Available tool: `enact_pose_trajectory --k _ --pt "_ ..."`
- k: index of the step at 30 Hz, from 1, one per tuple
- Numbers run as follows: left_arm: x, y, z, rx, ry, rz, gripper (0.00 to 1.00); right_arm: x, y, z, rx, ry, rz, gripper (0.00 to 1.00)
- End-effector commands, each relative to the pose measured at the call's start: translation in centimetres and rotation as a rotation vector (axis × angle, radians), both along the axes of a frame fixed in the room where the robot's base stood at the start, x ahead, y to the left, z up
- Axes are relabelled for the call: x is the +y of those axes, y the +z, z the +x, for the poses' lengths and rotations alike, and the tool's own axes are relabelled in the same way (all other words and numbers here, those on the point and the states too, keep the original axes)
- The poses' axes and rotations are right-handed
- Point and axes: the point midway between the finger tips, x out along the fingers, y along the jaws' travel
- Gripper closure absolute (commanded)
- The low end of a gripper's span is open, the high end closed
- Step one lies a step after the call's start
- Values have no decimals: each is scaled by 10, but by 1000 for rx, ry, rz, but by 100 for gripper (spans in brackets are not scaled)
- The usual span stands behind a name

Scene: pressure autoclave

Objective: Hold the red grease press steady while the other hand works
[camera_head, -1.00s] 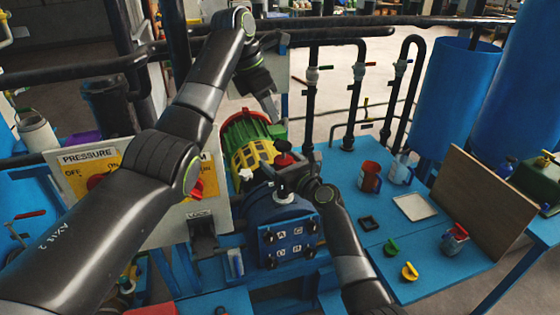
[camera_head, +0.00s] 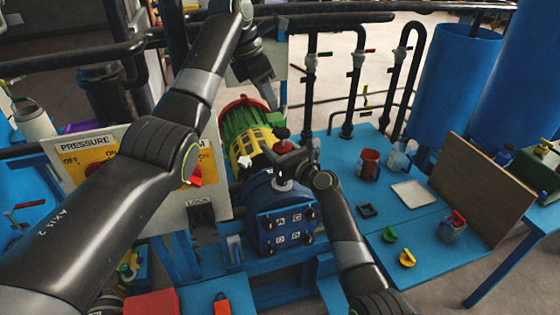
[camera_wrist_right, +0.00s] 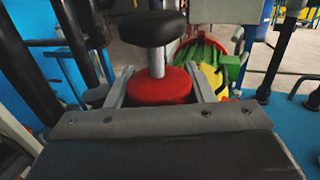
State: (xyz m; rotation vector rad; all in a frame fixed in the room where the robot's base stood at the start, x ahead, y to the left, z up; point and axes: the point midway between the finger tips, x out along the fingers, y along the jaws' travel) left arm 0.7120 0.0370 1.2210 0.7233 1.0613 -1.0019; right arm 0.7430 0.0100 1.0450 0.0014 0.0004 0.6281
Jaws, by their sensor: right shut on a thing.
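The red grease press (camera_wrist_right: 162,86) has a red body and a black knob (camera_wrist_right: 153,29) on a pale stem. In the right wrist view it stands between the two fingers of my right gripper (camera_wrist_right: 161,90), which is shut on it. In the head view the press (camera_head: 285,147) shows as a small red part with a dark knob above the blue round housing. My right gripper (camera_head: 298,160) is beside it, partly hidden by its own wrist. My left gripper (camera_head: 266,92) hangs higher, above the green and yellow motor, apart from the press. Its finger gap cannot be made out.
The green and yellow motor (camera_head: 249,140) lies behind the press. A pressure panel (camera_head: 70,165) stands at left, partly behind my left arm.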

Motion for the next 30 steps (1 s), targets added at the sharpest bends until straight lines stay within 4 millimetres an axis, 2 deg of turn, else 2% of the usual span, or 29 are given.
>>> enact_pose_trajectory --k 1,5,9,30 --pt "0 0 0 0 0 0 66 0 0 0 1 0 -1 90" --pt "-1 1 0 -8 -20 8 83 0 0 0 1 0 -1 90" --pt "-5 5 -1 -46 -120 50 100 0 -1 0 1 0 0 90" --pt "-38 40 -12 -275 -1151 492 100 0 -1 0 1 0 0 90"
